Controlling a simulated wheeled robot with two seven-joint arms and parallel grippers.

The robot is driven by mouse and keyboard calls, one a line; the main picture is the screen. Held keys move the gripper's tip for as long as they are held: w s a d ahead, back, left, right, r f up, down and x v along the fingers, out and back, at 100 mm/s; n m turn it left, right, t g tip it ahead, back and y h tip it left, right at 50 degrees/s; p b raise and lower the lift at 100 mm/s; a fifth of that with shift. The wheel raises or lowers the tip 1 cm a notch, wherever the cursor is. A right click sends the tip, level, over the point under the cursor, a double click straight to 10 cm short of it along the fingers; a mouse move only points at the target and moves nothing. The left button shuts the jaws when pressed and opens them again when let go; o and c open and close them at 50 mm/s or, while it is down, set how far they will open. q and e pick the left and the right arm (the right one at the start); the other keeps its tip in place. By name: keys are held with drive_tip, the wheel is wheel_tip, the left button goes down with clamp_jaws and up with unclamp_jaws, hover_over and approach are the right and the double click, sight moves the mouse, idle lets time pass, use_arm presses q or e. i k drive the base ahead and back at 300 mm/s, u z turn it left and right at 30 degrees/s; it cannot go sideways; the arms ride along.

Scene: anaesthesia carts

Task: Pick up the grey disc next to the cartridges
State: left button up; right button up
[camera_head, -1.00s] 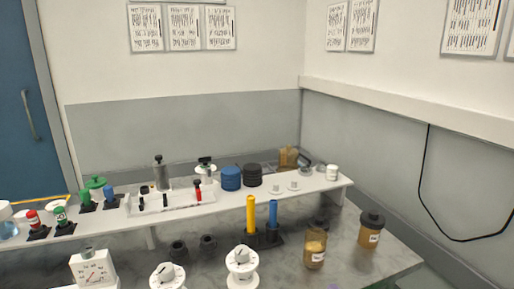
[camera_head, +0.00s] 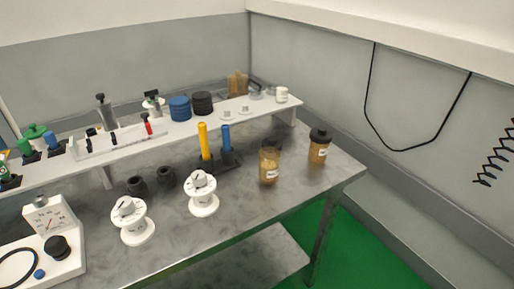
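Two small pale grey discs, a left one (camera_head: 227,115) and a right one (camera_head: 245,109), lie on the raised white shelf near its right end. To their left stand a blue ribbed cylinder (camera_head: 180,108) and a black ribbed cylinder (camera_head: 202,102). A yellow tube (camera_head: 204,141) and a blue tube (camera_head: 226,144) stand upright in a dark holder below the shelf. I cannot tell which of these are the cartridges. A greyish round item (camera_head: 256,94) sits behind the discs, partly hidden. Neither of my grippers shows.
The grey worktop (camera_head: 250,205) holds two white dial units (camera_head: 203,196) (camera_head: 132,224) and two amber jars (camera_head: 269,163) (camera_head: 319,146). A white pot (camera_head: 282,95) stands at the shelf's right end. A gauge box (camera_head: 47,220) is at left. Green floor (camera_head: 340,240) is clear at right.

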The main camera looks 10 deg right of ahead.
sight(245, 111)
drive_tip(key=z, duration=1.45)
drive_tip(key=i, duration=0.75)
drive_tip(key=u, duration=2.55)
